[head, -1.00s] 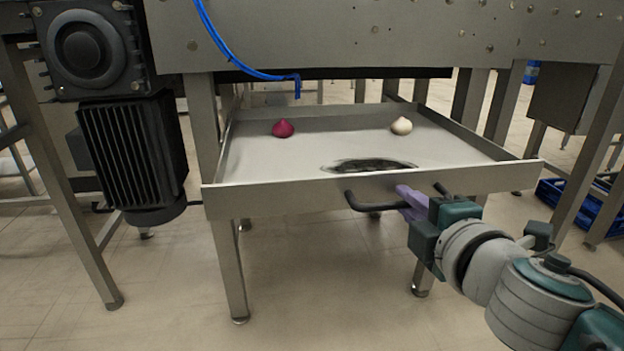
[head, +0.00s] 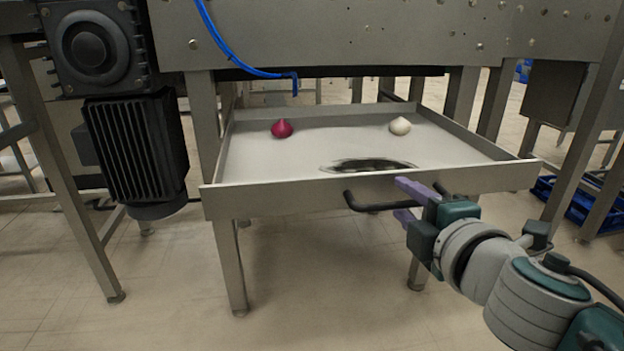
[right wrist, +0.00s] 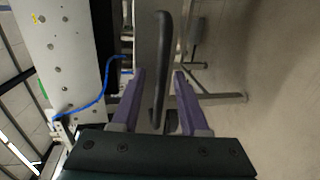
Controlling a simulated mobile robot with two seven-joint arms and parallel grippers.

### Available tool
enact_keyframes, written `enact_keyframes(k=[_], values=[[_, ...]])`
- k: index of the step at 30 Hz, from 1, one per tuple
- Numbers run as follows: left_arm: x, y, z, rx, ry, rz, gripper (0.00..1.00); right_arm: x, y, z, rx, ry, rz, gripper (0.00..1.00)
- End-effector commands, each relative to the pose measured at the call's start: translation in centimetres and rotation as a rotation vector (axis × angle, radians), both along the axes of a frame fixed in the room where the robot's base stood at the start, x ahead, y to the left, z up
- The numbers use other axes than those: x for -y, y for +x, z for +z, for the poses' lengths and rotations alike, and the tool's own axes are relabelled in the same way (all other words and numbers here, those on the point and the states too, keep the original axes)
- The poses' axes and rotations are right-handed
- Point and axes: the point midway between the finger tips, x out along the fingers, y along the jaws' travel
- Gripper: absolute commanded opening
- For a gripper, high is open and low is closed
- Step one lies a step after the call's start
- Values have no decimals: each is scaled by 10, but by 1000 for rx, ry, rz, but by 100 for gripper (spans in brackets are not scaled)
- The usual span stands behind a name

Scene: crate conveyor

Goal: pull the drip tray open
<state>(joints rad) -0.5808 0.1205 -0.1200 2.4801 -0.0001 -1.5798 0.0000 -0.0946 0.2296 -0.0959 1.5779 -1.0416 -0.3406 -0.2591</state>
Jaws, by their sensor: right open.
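The drip tray (head: 270,200) is a shallow metal tray under the conveyor frame. It stands well out, and its inside shows in the head view. A black bar handle (head: 368,207) is on its front wall. My right gripper (head: 404,203) is open at the handle, with its purple fingers above and below the bar. In the right wrist view the handle (right wrist: 161,75) runs between the two spread fingers of my right gripper (right wrist: 160,73), with gaps on both sides. My left gripper is not in view.
A red onion (head: 282,128), a pale onion (head: 400,126) and a dark wet patch (head: 372,165) are in the tray. A black motor (head: 135,148) hangs at the left. A blue hose (head: 232,55) dangles above the tray. The floor in front is clear.

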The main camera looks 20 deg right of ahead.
Motion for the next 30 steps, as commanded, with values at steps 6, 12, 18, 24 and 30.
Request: enact_keyframes(k=[6, 12, 18, 24, 30], values=[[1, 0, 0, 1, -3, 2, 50, 0, 0, 0, 0, 0, -1, 45], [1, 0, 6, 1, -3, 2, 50, -5, -17, 4, -3, 2, 1, 45], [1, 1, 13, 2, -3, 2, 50, -13, -55, 11, -4, 4, -2, 45], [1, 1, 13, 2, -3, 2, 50, -20, -84, 17, -1, 2, 0, 45], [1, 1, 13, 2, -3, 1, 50, -22, -94, 20, -1, 0, -1, 45]])
